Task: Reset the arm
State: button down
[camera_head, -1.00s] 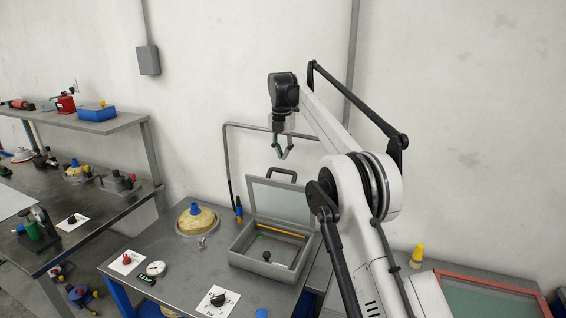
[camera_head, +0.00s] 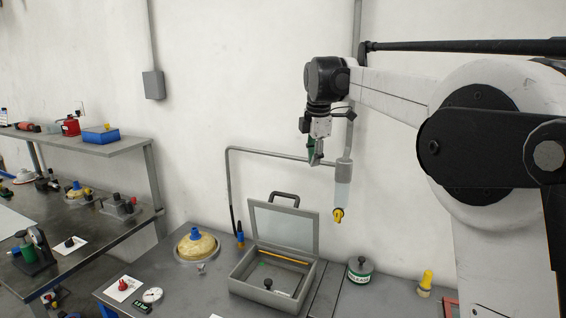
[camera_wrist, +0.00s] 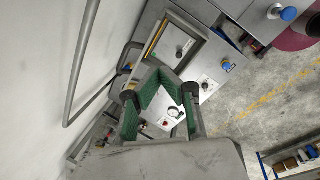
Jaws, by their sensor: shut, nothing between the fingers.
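My gripper (camera_head: 316,160) hangs from my arm in the head view, pointing down in front of the pale wall. It is well above the workbench (camera_head: 185,270) and touches nothing. It is seen edge-on there. In the wrist view my gripper (camera_wrist: 160,76) shows green-lined fingers, shut and empty, with the bench below.
An open grey case (camera_head: 238,284) with its clear lid raised stands below my gripper. A bent pipe (camera_head: 270,154) ends in a hanging cylinder (camera_head: 342,185) close behind my gripper. A green-banded canister (camera_head: 360,270) and a yellow bottle (camera_head: 426,280) stand on the right. Left is a shelf (camera_head: 75,143).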

jog(key=s+d+f+m+t+b, duration=0.1)
jog(key=s+d+m, duration=0.25)
jog(key=s, duration=0.45)
jog(key=s+d+f+m+t+b, duration=0.15)
jog(key=s+m, duration=0.25)
jog(key=s, duration=0.4)
jog(key=s+d+f+m, duration=0.1)
jog(key=s+d+m, duration=0.25)
jog(key=s, duration=0.35)
jog(key=s+d+f+m+t+b, duration=0.2)
jog(key=s+f+m, duration=0.8)
jog(key=s+f, duration=0.6)
jog(key=s, duration=0.4)
jog(key=shift+d+f+b, duration=0.3)
jog(key=shift+f+b, duration=0.05)
jog(key=shift+f, duration=0.05)
